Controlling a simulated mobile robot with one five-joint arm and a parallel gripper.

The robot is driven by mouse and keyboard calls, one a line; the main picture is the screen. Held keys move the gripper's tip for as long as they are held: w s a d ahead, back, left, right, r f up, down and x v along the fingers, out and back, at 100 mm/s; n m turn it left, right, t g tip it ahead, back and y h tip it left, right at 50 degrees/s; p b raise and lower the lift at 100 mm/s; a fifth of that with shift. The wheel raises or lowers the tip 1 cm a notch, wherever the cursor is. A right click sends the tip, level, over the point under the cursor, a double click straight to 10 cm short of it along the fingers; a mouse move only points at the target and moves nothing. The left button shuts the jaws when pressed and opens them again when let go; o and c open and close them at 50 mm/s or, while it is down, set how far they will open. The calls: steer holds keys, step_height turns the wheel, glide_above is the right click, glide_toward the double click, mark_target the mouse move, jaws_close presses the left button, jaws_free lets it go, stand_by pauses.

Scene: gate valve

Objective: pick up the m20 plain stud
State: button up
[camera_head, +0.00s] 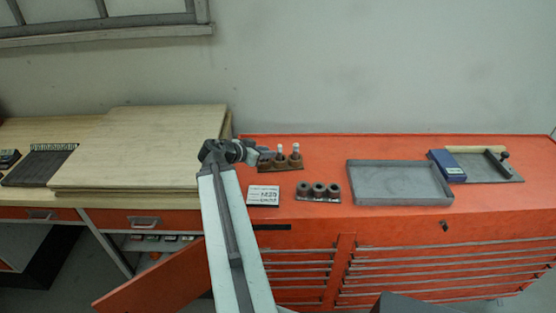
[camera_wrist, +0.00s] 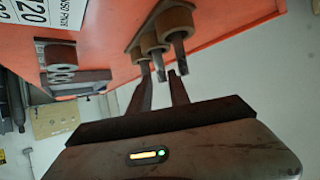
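A brown stand (camera_head: 282,165) with three round holders sits on the orange cabinet top; studs stand upright in it. Two pale-topped studs (camera_head: 295,149) show in the head view, and the third place is partly hidden by my gripper (camera_head: 264,156). In the wrist view three grey studs (camera_wrist: 180,50) stick out of brown holders (camera_wrist: 175,19). My gripper (camera_wrist: 159,80) is open, its fingertips close to the stud ends, with the middle stud's end (camera_wrist: 159,74) near the gap. I cannot tell whether they touch. A white card (camera_head: 263,195) lettered M20 lies in front of the stand.
A grey stand with three rings (camera_head: 318,191) is just right of the card. Wooden boards (camera_head: 140,150) lie left. Bare orange top separates the stands from the tray.

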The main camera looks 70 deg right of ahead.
mark_target(279, 150)
steer(key=shift+b+x, duration=0.6)
steer(key=shift+x, duration=0.45)
steer(key=shift+s+d+f, duration=0.1)
steer(key=shift+d, duration=0.05)
steer(key=b+x, duration=0.2)
steer(key=x, duration=0.3)
steer(key=shift+d, duration=0.2)
steer(key=shift+r, duration=0.25)
jaws_close()
